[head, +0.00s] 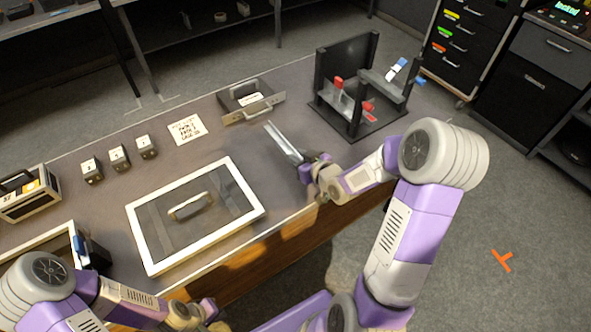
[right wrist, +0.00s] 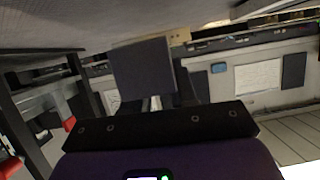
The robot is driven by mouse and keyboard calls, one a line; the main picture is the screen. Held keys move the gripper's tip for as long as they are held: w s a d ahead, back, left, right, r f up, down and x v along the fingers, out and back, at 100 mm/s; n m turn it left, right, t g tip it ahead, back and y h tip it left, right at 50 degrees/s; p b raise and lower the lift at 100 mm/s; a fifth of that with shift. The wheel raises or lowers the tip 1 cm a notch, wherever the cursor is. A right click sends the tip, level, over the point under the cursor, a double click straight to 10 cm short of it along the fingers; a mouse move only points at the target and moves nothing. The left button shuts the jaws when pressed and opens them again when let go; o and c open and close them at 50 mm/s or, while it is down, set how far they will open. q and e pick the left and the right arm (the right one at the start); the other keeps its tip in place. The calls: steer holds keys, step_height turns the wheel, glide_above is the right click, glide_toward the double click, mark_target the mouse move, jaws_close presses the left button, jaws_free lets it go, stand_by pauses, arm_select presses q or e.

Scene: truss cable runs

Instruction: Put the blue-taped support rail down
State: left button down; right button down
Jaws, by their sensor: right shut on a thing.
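A grey metal support rail (head: 281,141) extends from my right gripper (head: 304,168) toward the back left, over the table. My right gripper is shut on its near end. No blue tape shows on the visible part; the gripped end is hidden. I cannot tell whether the rail touches the table. The right wrist view shows a dark square plate and dark gripper parts, but no clear rail. My left gripper (head: 197,313) is low at the table's front edge, away from the rail; its jaws are too small to read.
A black stand (head: 345,75) with red- and blue-marked parts is right of the rail. A grey tray (head: 268,111) with a handle and a paper note (head: 187,129) lie behind it. A white-framed panel (head: 140,231), several small blocks and a meter box (head: 28,199) are left.

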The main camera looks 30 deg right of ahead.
step_height(320, 180, down, 5)
steer(key=shift+f+b, duration=0.1)
steer(key=shift+b, duration=0.75)
steer(key=c, duration=1.4)
jaws_free()
steer(key=shift+f, duration=0.1)
steer(key=o, duration=0.5)
steer(key=shift+r, duration=0.2)
